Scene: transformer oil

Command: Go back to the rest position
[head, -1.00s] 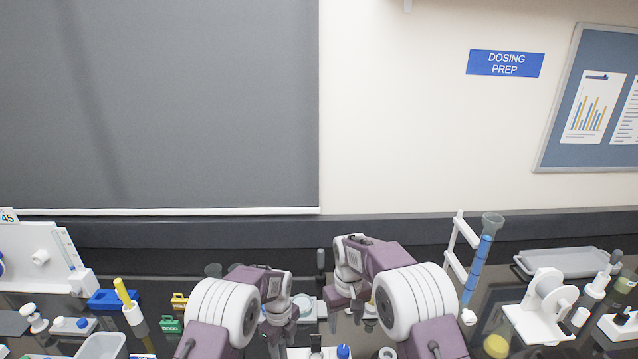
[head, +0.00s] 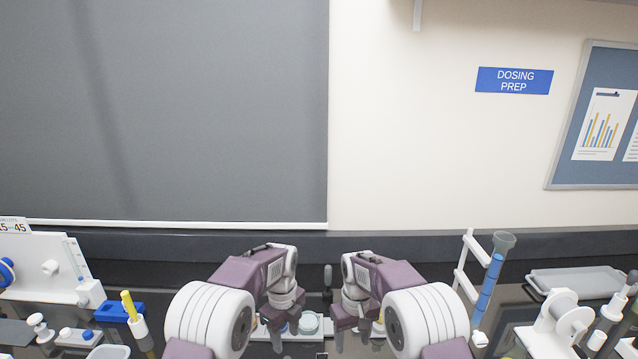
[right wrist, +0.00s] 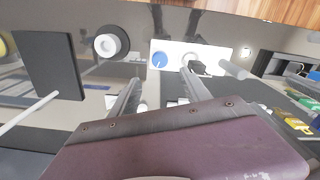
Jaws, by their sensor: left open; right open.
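My left gripper (head: 280,328) hangs down at the bottom middle of the head view, over the bench. My right gripper (head: 352,324) hangs down just right of it, in a nearly mirrored pose. Both are open and I see nothing held in them. In the right wrist view the two fingers of my right gripper (right wrist: 162,95) stand apart. Beyond them lies a white plate (right wrist: 180,54) with a blue round part and a dark part on it. The fingertips in the head view are partly hidden at the lower edge.
A blue graduated tube on a white stand (head: 487,285) rises right of my right arm. A grey tray (head: 575,281) and a white spool stand (head: 555,325) are farther right.

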